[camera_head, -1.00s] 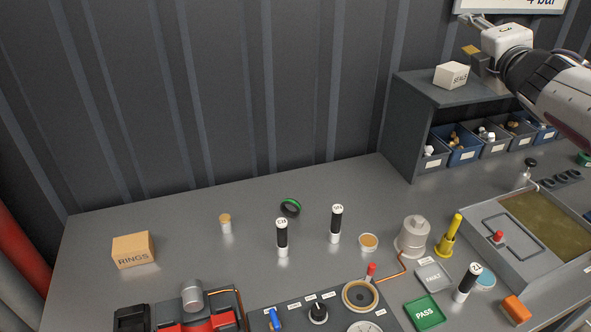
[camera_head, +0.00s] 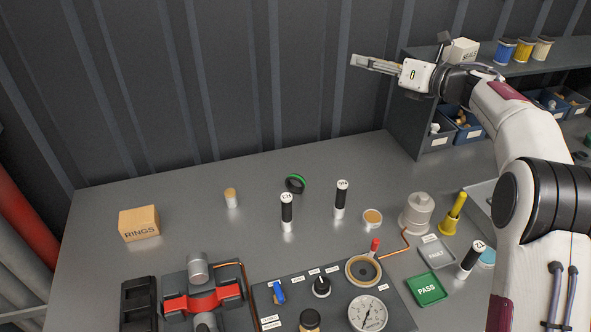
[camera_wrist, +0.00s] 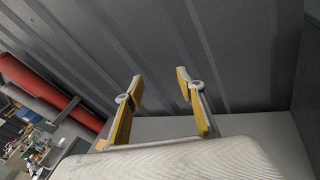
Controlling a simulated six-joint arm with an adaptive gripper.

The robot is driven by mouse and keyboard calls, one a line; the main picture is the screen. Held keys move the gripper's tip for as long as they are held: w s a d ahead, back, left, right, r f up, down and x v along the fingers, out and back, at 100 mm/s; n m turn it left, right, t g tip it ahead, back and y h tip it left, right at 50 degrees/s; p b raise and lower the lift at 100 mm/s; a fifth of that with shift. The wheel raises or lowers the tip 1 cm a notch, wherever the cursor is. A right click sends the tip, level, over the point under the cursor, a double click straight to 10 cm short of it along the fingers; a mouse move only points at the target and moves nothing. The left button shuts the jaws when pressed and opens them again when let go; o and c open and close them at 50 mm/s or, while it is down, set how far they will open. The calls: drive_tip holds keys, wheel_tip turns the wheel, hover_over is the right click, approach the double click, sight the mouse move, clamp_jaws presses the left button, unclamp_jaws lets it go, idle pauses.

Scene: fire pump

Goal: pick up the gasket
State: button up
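A black ring with a green edge (camera_head: 295,184) is on the grey table behind two black-and-white cylinders; it looks most like the gasket, though I read no label on it. My gripper (camera_head: 357,62) is high in front of the ribbed wall, above and to the right of the ring and well apart from it. In the wrist view my gripper (camera_wrist: 160,84) has its two yellow-padded fingers spread wide with nothing between them. The ring is not visible in the wrist view.
Cylinders (camera_head: 287,212) (camera_head: 341,199) stand in front of and right of the ring. A small capped jar (camera_head: 231,198) and a RINGS box (camera_head: 139,223) are to the left. The shelf (camera_head: 407,120) stands at the back right. The table behind the ring is clear.

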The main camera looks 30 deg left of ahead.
drive_tip(key=s+a+f+n+g, duration=0.2)
drive_tip(key=s+f+n+g, duration=0.1)
drive_tip(key=f, duration=0.3)
drive_tip(key=s+a+f+n+g, duration=0.2)
drive_tip(key=f+n+g, duration=0.15)
drive_tip(key=f, duration=0.35)
drive_tip(key=n+g+h, duration=0.4)
drive_tip(key=n, duration=0.2)
approach(299, 177)
drive_tip(key=shift+s+a+f, duration=0.2)
drive_tip(key=shift+s+f, duration=0.2)
drive_tip(key=shift+a, duration=0.1)
drive_tip(key=shift+x, duration=1.2)
drive_tip(key=shift+a, duration=0.1)
drive_tip(key=shift+x, duration=2.55)
drive_tip(key=shift+w+r, duration=0.1)
drive_tip(key=shift+w, duration=0.05)
clamp_jaws()
